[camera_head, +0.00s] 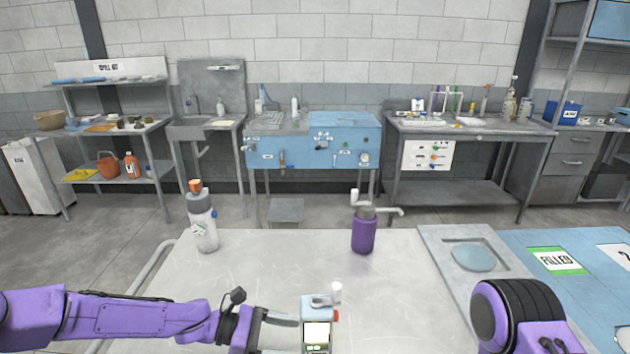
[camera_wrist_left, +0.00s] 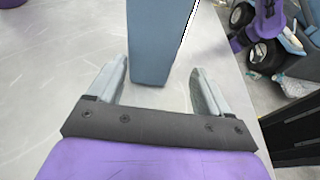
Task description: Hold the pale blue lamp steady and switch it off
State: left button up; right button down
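The pale blue lamp (camera_head: 318,300) stands on the table near its front edge in the head view. Its front panel glows white, and a small red-orange part shows on its right side. My left gripper (camera_head: 290,332) reaches in from the left, close beside the lamp. In the left wrist view the lamp (camera_wrist_left: 155,45) appears as a blue-grey block at and partly between the tips of my open left gripper (camera_wrist_left: 159,66), with a gap visible on the right. My right arm shows at the lower right of the head view; its gripper is not visible.
A small white cylinder (camera_head: 337,291) shows right by the lamp. A tray (camera_head: 465,235) and blue mat (camera_head: 540,290) lie right. Mid-table is clear.

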aim_at(310, 340)
pick_arm(q)
jog(key=shift+s+d+f+b, duration=0.15)
jog(key=shift+d+f+b, duration=0.05)
jog(key=shift+d, duration=0.3)
jog(key=shift+s+d+f+b, duration=0.1)
jog(key=shift+d+f+b, duration=0.05)
jog(key=shift+d, duration=0.3)
jog(key=w+d+f, duration=0.1)
jog(key=w+d+f+b, duration=0.1)
jog(key=d, duration=0.1)
jog(key=shift+w, duration=0.3)
jog(key=shift+d, duration=0.1)
jog(key=shift+s+r, duration=0.35)
jog(key=shift+s, duration=0.15)
jog(key=shift+w+d+f, duration=0.1)
jog(key=shift+w+f, duration=0.05)
jog(key=shift+w, duration=0.05)
jog(key=c, duration=0.8)
jog(key=shift+c, duration=0.2)
pick_arm(e)
notch_tip(310, 340, down, 3)
jog(key=shift+w+r, duration=0.1)
jog(key=shift+r, duration=0.05)
pick_arm(q)
jog(key=shift+s, duration=0.1)
